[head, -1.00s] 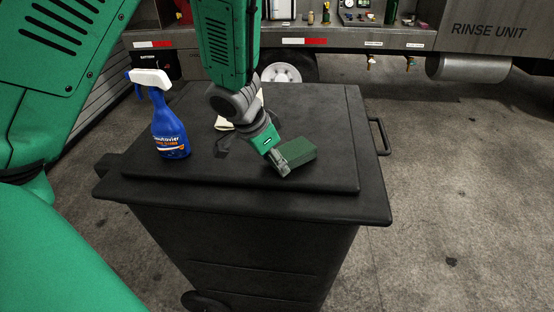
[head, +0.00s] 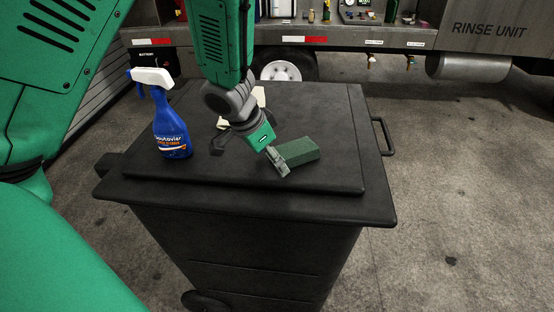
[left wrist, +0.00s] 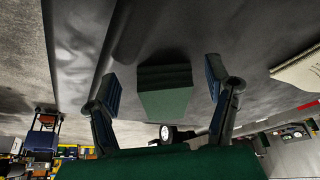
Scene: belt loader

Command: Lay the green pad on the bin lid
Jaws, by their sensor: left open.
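The green pad (head: 297,151) is a dark green block lying on the black bin lid (head: 335,110), right of centre and near the front. My left gripper (head: 279,163) is just left of the pad, low over the lid. In the left wrist view the pad (left wrist: 165,90) sits between the two spread fingers of my left gripper (left wrist: 160,85), with a gap on each side. The gripper is open and holds nothing. My right gripper is not in view.
A blue spray bottle (head: 171,130) with a white head stands at the lid's left side. A pale cloth (head: 258,96) lies partly hidden behind my left wrist. The lid's right side is clear. A rinse truck (head: 470,35) stands behind.

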